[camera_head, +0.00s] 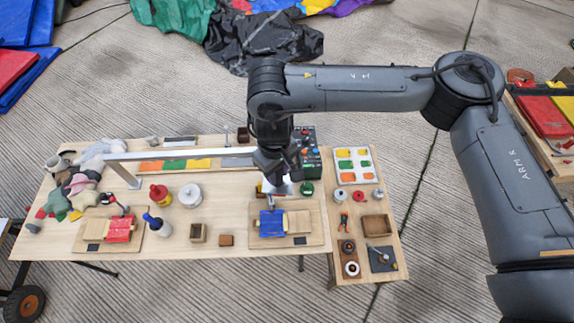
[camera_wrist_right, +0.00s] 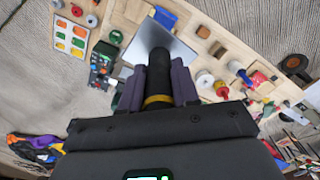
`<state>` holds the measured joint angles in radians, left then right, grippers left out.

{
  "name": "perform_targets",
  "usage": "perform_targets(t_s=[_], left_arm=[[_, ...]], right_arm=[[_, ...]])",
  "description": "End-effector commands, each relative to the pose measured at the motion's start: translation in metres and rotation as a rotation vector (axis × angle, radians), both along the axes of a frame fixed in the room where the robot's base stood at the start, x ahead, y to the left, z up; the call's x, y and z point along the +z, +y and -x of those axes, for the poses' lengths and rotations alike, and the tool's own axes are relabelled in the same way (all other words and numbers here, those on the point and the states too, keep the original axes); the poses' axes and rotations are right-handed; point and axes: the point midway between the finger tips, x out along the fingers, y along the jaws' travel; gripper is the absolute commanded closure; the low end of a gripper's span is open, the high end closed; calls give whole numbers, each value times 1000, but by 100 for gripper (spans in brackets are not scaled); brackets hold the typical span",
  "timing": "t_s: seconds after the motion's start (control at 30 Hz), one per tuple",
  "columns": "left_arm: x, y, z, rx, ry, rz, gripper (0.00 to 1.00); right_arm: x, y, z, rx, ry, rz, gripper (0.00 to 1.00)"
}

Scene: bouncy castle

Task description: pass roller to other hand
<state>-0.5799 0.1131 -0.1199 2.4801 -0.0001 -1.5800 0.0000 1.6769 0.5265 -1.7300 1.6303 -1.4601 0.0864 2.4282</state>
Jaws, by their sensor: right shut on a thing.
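My right gripper (camera_head: 276,172) comes down from the top right arm over the table, above the blue patch. In the right wrist view my right gripper (camera_wrist_right: 157,88) is shut on the roller (camera_wrist_right: 155,62), which shows as a black handle with a yellow band between the fingers. Its far end points away from the gripper, in front of a grey plate (camera_wrist_right: 182,50). In the head view the gripper mostly hides the roller. My left gripper is in neither view.
The wooden table (camera_head: 225,225) carries a blue patch (camera_head: 271,223) and a red patch (camera_head: 119,229) on boards. A metal rail (camera_head: 190,153) spans the back. A side table holds coloured cards (camera_head: 354,165).

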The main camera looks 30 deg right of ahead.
Motion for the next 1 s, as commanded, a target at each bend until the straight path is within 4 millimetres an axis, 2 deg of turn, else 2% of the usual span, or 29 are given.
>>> perform_targets(t_s=[0.03,0.2,0.5,0.63,0.8,1.0], left_arm=[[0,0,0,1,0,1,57],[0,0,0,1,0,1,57],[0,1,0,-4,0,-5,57],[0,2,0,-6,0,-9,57],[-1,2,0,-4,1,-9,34],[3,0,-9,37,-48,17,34]], right_arm=[[12,13,-1,52,-6,0,100],[42,49,2,225,-7,2,100],[85,101,5,468,-5,1,100],[96,114,6,532,-4,1,100],[103,123,7,576,-1,0,100],[105,125,7,586,-1,0,100]])
